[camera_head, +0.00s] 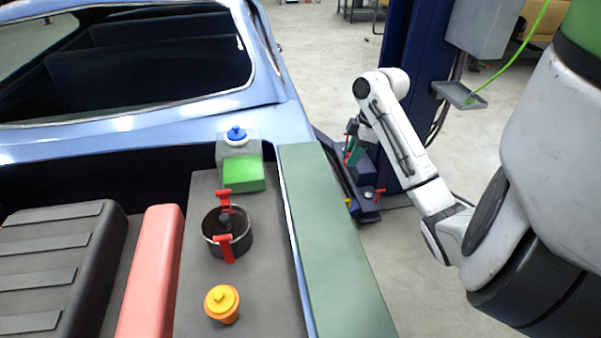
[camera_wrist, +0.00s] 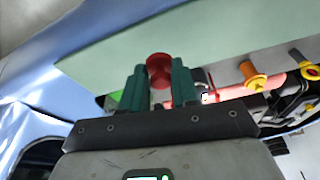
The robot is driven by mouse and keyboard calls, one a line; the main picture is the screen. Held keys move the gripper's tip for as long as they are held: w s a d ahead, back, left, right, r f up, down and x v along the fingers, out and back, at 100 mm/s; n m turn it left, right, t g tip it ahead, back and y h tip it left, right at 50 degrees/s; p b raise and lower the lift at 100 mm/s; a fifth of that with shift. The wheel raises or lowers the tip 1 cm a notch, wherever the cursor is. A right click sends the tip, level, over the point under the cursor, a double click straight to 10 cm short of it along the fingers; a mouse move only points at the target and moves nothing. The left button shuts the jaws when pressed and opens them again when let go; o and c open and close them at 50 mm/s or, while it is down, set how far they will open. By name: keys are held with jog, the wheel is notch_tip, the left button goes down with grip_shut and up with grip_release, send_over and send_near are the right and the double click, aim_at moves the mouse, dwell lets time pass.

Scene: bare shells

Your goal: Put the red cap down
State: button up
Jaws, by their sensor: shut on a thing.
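The red cap (camera_wrist: 159,66) shows in the wrist view, held between the two teal fingers of my gripper (camera_wrist: 160,86). In the head view my gripper (camera_head: 356,150) hangs at the end of my white arm, to the right of the green fender cover (camera_head: 330,235) and near the blue post. Only small red bits show around the jaws there, and I cannot tell which belong to the cap. In the wrist view the cap stands in front of the pale green cover, and the gap between them cannot be told.
The blue car's open bay holds a blue-capped tank (camera_head: 237,137), a black round pot (camera_head: 228,235) with red clamps, an orange pot with a yellow lid (camera_head: 222,304), a red bar (camera_head: 152,270) and a black ribbed box (camera_head: 55,250). A dark blue post (camera_head: 405,100) rises behind my gripper.

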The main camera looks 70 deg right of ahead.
jog(key=b, duration=0.7)
send_near(308, 177)
jog(key=s+a, duration=0.1)
jog(key=a, duration=0.1)
jog(key=shift+w+d+r+p, duration=0.15)
jog(key=shift+d+r+p, duration=0.05)
jog(key=shift+d+p, duration=0.1)
jog(key=w+f, duration=0.2)
jog(key=f, duration=0.1)
jog(key=shift+d, duration=0.4)
jog(key=shift+s+d+p+x, duration=0.1)
jog(key=shift+p+x, duration=0.25)
jog(key=shift+x, duration=0.45)
jog(key=shift+s+d+p+x, duration=0.15)
jog(key=shift+p+x, duration=0.2)
jog(key=shift+x, duration=0.5)
jog(key=shift+f, duration=0.15)
jog(key=o, duration=1)
